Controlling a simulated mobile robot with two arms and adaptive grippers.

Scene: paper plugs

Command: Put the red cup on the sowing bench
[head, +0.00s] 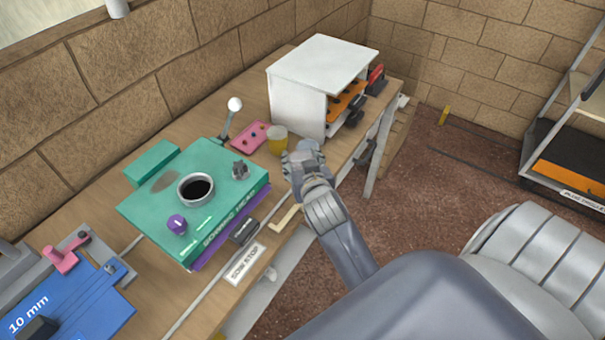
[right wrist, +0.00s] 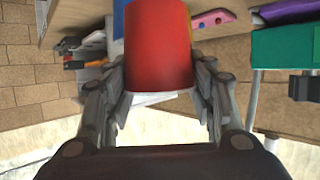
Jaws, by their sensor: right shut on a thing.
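The red cup (right wrist: 158,50) shows in the right wrist view, held between the two fingers of my right gripper (right wrist: 160,75). In the head view my right gripper (head: 303,158) is over the front edge of the wooden sowing bench (head: 105,205), between the green machine and the white cabinet. The red cup cannot be made out in the head view; the gripper seems to hide it. Whether the cup touches the bench I cannot tell. My left gripper is in neither view.
A yellow cup-like thing (head: 278,140) stands just left of the right gripper. Near it are a pink plate (head: 252,135), a white-knobbed lever (head: 235,105), a white cabinet (head: 310,85) and a green machine (head: 215,170). A blue unit (head: 75,305) lies at the near left.

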